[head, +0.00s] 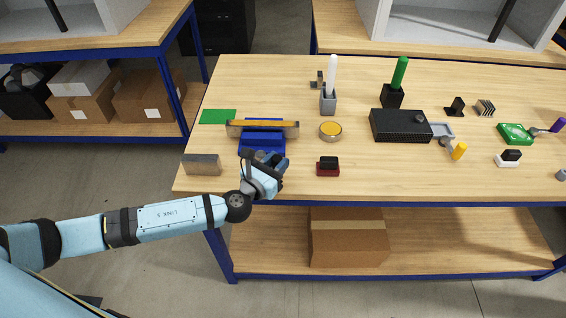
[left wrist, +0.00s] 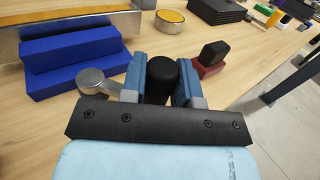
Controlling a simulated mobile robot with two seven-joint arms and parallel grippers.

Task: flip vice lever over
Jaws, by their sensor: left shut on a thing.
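The blue vice (head: 262,142) stands near the left part of the table, with a long metal-sided piece with a yellow top (head: 240,128) across it. In the left wrist view, the stepped blue vice body (left wrist: 75,62) is at the left. The silver rounded end of its lever (left wrist: 92,78) shows beside the gripper. My left gripper (head: 277,166) is at the vice's front right. In the left wrist view, my left gripper's fingers (left wrist: 164,72) are shut on the lever's black knob (left wrist: 162,82). The lever's middle is hidden behind the finger. My right gripper is out of view.
A red block with a black top (head: 328,167) lies right of the gripper. A metal block (head: 202,165) is at the left table edge. A round yellow tin (head: 330,130) and a black box (head: 400,126) stand further right. The front table strip is mostly clear.

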